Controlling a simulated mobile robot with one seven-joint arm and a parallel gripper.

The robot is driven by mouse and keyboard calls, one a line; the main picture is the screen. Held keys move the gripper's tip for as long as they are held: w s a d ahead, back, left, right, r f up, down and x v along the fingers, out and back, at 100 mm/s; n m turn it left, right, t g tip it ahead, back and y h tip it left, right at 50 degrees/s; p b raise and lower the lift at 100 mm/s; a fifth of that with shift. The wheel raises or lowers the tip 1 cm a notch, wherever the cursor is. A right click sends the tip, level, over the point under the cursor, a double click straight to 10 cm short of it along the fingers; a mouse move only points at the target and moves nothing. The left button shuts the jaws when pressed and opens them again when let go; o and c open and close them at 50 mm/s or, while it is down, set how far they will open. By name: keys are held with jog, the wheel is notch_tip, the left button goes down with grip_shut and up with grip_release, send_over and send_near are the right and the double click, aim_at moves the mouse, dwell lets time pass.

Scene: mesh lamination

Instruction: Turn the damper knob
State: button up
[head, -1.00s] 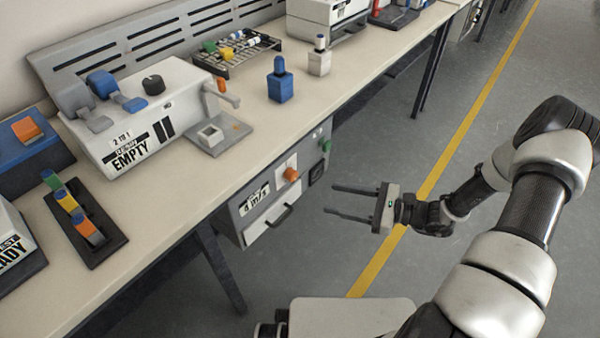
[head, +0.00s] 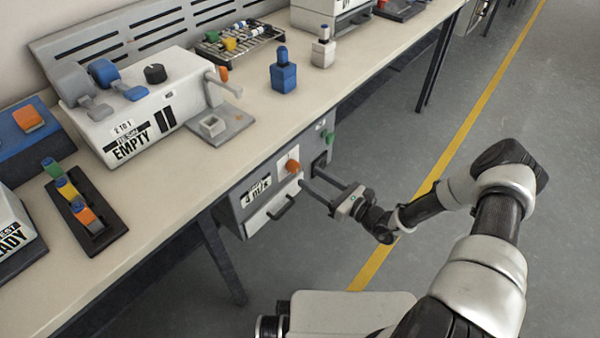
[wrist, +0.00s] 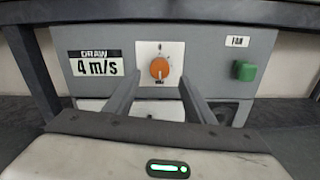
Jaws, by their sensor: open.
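The damper knob (head: 292,166) is an orange round knob on a white plate on the front of a grey box under the bench. In the wrist view the orange knob (wrist: 159,68) sits ahead of my gripper, between the lines of the two fingers. My gripper (head: 312,187) is open and empty, its fingers pointing at the box front near the knob. In the wrist view the fingers (wrist: 152,90) stand apart on either side, below the knob. They appear apart from the knob; the exact gap cannot be told.
A green FAN button (wrist: 245,71) is right of the knob, and a "DRAW 4 m/s" label (wrist: 96,64) is left. A drawer handle (head: 281,208) lies below. The bench top (head: 170,190) overhangs the box. The floor (head: 480,120) on the right is clear.

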aim_at(297, 169)
jog(key=x, duration=0.6)
jog(key=shift+b, duration=0.4)
jog(key=c, duration=1.1)
jog(key=shift+o, duration=0.2)
jog(key=shift+n, duration=0.4)
jog(key=n+p, duration=0.2)
jog(key=n, duration=0.3)
jog(key=n+p, duration=0.2)
jog(key=n, duration=0.3)
jog(key=shift+d+n, duration=0.1)
jog(key=shift+n, duration=0.3)
jog(key=shift+f, duration=0.1)
